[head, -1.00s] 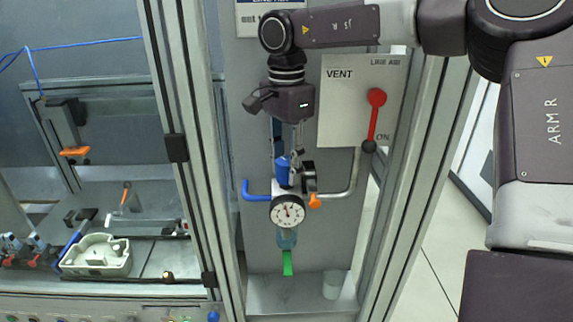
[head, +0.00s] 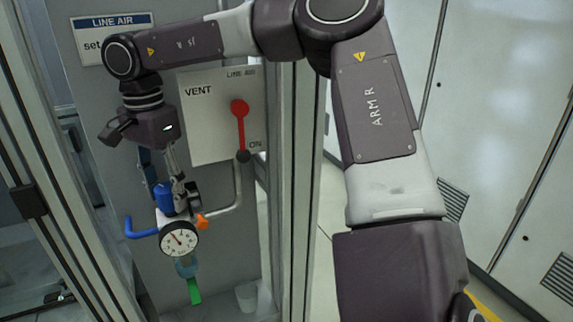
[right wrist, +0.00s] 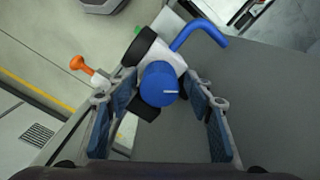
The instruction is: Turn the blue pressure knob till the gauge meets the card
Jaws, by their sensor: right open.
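The blue pressure knob (head: 164,196) sits on top of the regulator, and its top with a white line shows in the right wrist view (right wrist: 158,86). The round white gauge (head: 178,239) faces front below it, its dark needle pointing up and left; I cannot read its value. The LINE AIR card (head: 112,22) is at the top left, its lower text partly hidden by my right arm. My right gripper (head: 172,178) is open, pointing down at the knob. In the right wrist view its fingers (right wrist: 160,100) stand on either side of the knob, apart from it. My left gripper is out of view.
A VENT panel (head: 200,135) with a red lever (head: 240,125) is close right of my gripper. A blue bent pipe (head: 140,230), an orange tap (head: 203,221) and a green piece (head: 194,291) surround the regulator. Metal frame posts (head: 290,150) stand to the right.

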